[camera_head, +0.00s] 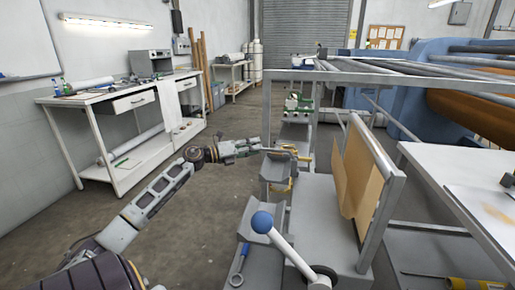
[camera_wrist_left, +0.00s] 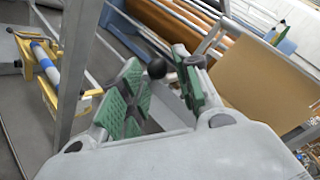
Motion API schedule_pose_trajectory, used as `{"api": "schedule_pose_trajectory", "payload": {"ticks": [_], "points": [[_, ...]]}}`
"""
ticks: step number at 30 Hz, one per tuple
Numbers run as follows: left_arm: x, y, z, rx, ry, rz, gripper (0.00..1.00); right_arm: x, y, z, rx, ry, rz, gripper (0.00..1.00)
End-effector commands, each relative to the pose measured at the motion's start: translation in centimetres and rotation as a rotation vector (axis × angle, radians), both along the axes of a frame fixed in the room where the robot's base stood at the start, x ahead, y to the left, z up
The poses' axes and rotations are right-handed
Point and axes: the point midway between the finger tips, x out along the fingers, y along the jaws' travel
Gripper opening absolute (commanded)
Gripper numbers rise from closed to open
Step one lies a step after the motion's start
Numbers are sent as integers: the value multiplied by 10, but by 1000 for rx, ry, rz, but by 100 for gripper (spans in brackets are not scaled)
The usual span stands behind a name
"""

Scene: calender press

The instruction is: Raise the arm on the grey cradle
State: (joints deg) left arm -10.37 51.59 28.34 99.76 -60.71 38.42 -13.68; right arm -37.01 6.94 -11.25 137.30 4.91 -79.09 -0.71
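My left gripper (camera_head: 248,147) reaches in from the left in the head view, its tip close to a grey cradle (camera_head: 273,168) with yellow parts. In the left wrist view the gripper (camera_wrist_left: 160,88) is open, its green-padded fingers spread. A black ball knob (camera_wrist_left: 157,68) shows in the gap between them. I cannot tell its depth or whether a pad touches it. The arm carrying the knob is mostly hidden by the fingers and cannot be made out in the head view. My right gripper is in neither view.
A lever with a blue ball knob (camera_head: 262,222) stands nearer, beside a blue-handled wrench (camera_head: 240,258). A brown panel (camera_head: 360,180) in a grey frame is to the right. A yellow bracket with a blue roller (camera_wrist_left: 45,63) shows in the wrist view. The floor at left is clear.

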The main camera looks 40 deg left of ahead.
Motion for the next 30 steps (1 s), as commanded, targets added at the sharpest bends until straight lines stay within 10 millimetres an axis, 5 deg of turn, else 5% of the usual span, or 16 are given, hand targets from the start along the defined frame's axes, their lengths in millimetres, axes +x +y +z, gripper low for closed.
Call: {"api": "schedule_pose_trajectory", "payload": {"ticks": [23, 30], "points": [[19, -9, 0, 1, 0, 0, 33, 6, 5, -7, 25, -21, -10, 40], [19, -9, 0, 1, 0, 1, 2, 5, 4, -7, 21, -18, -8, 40]]}}
